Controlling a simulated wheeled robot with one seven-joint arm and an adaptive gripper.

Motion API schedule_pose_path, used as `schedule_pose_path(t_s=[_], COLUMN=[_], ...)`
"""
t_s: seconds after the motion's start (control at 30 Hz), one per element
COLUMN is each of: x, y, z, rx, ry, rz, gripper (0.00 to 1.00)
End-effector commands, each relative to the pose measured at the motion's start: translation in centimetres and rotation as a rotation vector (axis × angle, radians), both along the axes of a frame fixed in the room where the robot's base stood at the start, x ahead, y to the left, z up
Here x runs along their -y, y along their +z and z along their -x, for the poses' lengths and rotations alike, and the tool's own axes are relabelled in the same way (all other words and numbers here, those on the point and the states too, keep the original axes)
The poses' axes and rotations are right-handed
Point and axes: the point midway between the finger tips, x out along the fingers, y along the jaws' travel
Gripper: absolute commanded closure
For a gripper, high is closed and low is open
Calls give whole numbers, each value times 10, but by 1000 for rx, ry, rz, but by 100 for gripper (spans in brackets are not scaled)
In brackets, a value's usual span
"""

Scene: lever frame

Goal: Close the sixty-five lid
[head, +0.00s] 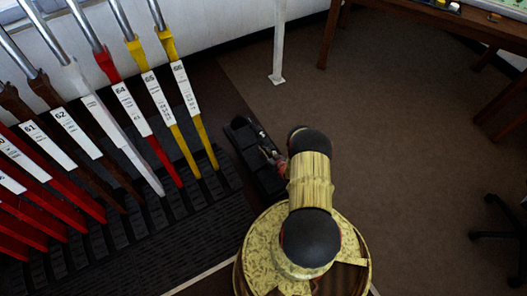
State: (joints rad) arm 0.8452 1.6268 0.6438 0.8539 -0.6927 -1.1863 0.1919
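In the head view, the yellow lever with the white 65 plate (156,92) stands second from the right end of the lever row. A lid marked sixty-five cannot be made out. A low black unit with box-like sections (243,138) lies on the floor to the right of the levers. My gripper (268,154) appears small and dark over this unit, partly hidden by my yellow and black arm. I cannot tell whether it touches the unit or whether its fingers are open.
The yellow lever 66 (187,92) is at the row's right end; the red lever 64 (124,100) is left of 65. A white post (279,45) stands behind the black unit. A wooden table (430,14) and a black chair base (505,225) are at right. Brown floor between is clear.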

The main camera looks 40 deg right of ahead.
Motion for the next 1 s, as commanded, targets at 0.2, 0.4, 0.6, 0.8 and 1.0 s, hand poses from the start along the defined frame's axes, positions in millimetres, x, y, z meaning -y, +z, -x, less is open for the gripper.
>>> schedule_pose_path(t_s=[0.2, 0.4, 0.6, 0.8, 1.0], x=[-2, -8, -13, -16, -17], y=[8, 23, 36, 42, 43], z=[20, 59, 91, 108, 111], rx=[-1, -1, 0, -1, -1], ry=[-3, -4, -4, -1, -1], rz=[-2, -3, -2, -1, -1], gripper=[84, 84, 84, 84, 84])
